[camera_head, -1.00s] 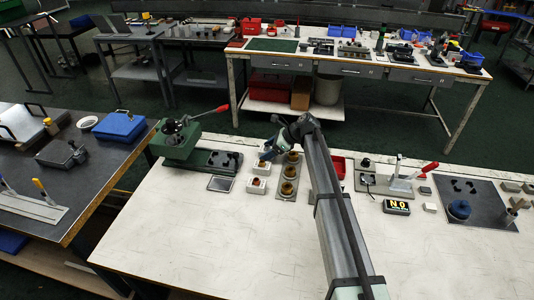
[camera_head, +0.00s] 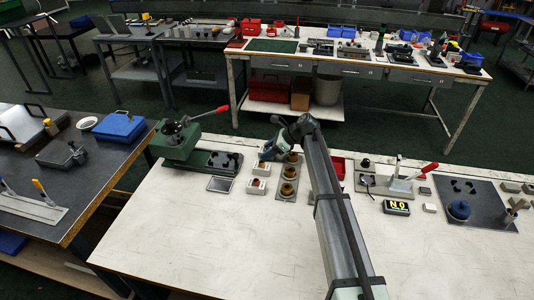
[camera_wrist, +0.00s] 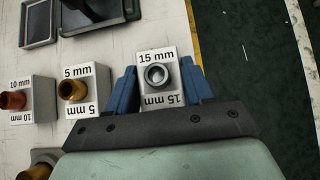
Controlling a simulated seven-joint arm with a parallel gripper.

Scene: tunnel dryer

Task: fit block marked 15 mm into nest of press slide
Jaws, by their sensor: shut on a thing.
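The block marked 15 mm (camera_wrist: 158,76) is white with a dark grey ring in its top face, in the wrist view. The blue fingers of my gripper (camera_wrist: 160,88) are shut on it, one on each side. In the head view my gripper (camera_head: 266,154) is at the far end of the row of white blocks, and the held block is hard to make out. The green press (camera_head: 178,143) stands to the left, with a dark slide plate (camera_head: 222,161) beside it. I cannot make out the nest clearly. Whether the block is lifted is unclear.
White blocks marked 5 mm (camera_wrist: 85,90) and 10 mm (camera_wrist: 20,102) stand to the left of the held block in the wrist view. A plate with brass-coloured round parts (camera_head: 289,188) lies close by. A lever fixture (camera_head: 395,178) stands farther right. The front of the table is clear.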

